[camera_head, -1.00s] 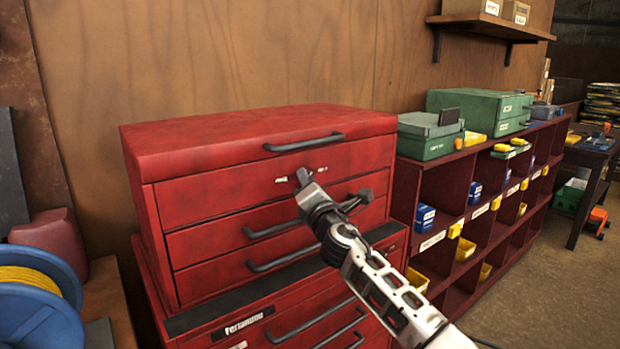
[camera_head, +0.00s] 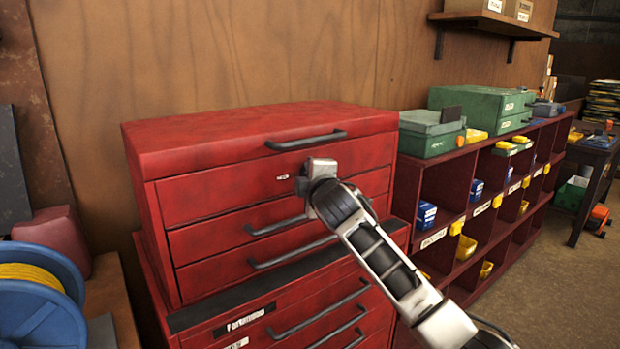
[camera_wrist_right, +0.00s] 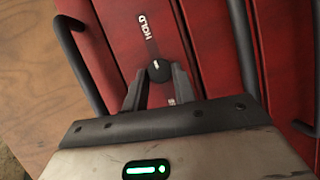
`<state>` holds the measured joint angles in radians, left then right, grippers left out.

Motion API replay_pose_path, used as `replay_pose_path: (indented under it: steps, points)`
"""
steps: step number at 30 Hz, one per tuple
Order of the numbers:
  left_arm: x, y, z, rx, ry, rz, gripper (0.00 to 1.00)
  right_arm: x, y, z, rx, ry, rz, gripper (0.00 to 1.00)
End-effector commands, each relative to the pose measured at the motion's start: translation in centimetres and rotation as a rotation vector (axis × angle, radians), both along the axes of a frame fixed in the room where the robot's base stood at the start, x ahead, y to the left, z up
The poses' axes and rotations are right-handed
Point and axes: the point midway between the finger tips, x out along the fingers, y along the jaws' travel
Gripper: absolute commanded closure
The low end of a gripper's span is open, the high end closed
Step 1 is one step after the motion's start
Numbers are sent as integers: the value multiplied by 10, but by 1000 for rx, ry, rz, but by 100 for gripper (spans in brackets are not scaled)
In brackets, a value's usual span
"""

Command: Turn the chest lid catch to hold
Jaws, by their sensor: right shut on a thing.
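The red tool chest (camera_head: 225,205) stands against the wooden wall, its lid (camera_head: 250,128) down. The catch is a small round black knob (camera_wrist_right: 159,72) on the chest front with a short white mark on its face, toward the side of the printed word HOLD (camera_wrist_right: 145,24). My right gripper (camera_wrist_right: 159,78) is shut on the knob, one finger on each side. In the head view my right gripper (camera_head: 318,170) is just below the lid handle and hides the knob. A second label (camera_wrist_right: 171,100) is mostly covered by the gripper. My left gripper is in no view.
Black drawer handles (camera_head: 277,226) stick out below my gripper, and the lid handle (camera_head: 306,140) sits above it. A cubby shelf (camera_head: 450,205) with yellow and blue bins is on the right. A blue reel (camera_head: 40,300) is at the lower left.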

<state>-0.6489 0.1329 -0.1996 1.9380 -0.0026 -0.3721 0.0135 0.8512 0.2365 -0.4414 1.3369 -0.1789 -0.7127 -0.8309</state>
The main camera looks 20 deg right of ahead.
Motion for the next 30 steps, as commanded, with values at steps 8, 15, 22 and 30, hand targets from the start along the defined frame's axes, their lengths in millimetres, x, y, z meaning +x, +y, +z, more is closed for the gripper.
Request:
replay_pose_path:
  steps: [8, 15, 22, 30]
  points:
    - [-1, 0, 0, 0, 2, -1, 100, 0, -1, 0, 83, 33, -1, 96]
    - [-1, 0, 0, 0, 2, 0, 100, 0, -1, -1, 100, 40, -2, 96]
    - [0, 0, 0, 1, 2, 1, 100, 0, -1, -1, 100, 40, -2, 96]
    - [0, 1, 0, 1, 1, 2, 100, 0, -1, 0, 98, 38, -2, 51]
